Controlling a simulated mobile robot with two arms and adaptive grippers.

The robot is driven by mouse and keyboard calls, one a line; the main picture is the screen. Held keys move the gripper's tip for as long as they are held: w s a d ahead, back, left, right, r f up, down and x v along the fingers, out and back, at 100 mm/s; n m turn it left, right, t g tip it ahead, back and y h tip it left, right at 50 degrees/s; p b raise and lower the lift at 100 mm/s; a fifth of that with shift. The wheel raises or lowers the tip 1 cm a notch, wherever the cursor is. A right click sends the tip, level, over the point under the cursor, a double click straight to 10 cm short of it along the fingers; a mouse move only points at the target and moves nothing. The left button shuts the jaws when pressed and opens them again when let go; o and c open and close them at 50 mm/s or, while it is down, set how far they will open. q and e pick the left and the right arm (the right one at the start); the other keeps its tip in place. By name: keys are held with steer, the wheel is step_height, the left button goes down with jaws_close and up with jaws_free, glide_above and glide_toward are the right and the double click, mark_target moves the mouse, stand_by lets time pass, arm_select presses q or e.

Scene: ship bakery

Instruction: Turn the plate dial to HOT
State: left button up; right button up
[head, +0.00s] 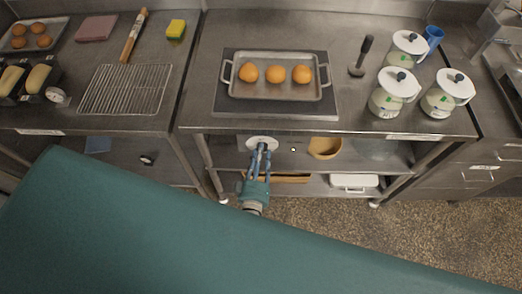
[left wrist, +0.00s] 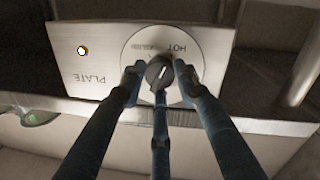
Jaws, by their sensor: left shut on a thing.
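The plate dial is a pale round disc (head: 262,139) on the table's front edge. In the left wrist view its black knob (left wrist: 159,68) sits on the disc (left wrist: 137,50), on a metal panel (left wrist: 65,37) with PLATE upside down. HOT and a second, unclear word show along the disc's upper part. The knob's white mark slants up and slightly right, roughly towards HOT. My left gripper (head: 261,150) is shut on the knob, with fingers on both sides (left wrist: 160,82) and a third below. My right gripper is in neither view.
The dark hot plate (head: 225,108) bears a tray (head: 262,92) with three orange-brown buns. White-lidded jars (head: 394,96) stand at right. A small lamp (left wrist: 82,50) glows beside the dial. A lower shelf holds a tan bowl (head: 325,148).

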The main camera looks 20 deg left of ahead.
arm_select(q)
steer(key=shift+s+m+p, duration=0.1)
steer(key=shift+m+p, duration=0.25)
steer(key=shift+m, duration=0.15)
steer(key=shift+a+m, duration=0.1)
steer(key=shift+m, duration=0.2)
steer(key=o, duration=1.2)
steer(key=shift+c, duration=0.2)
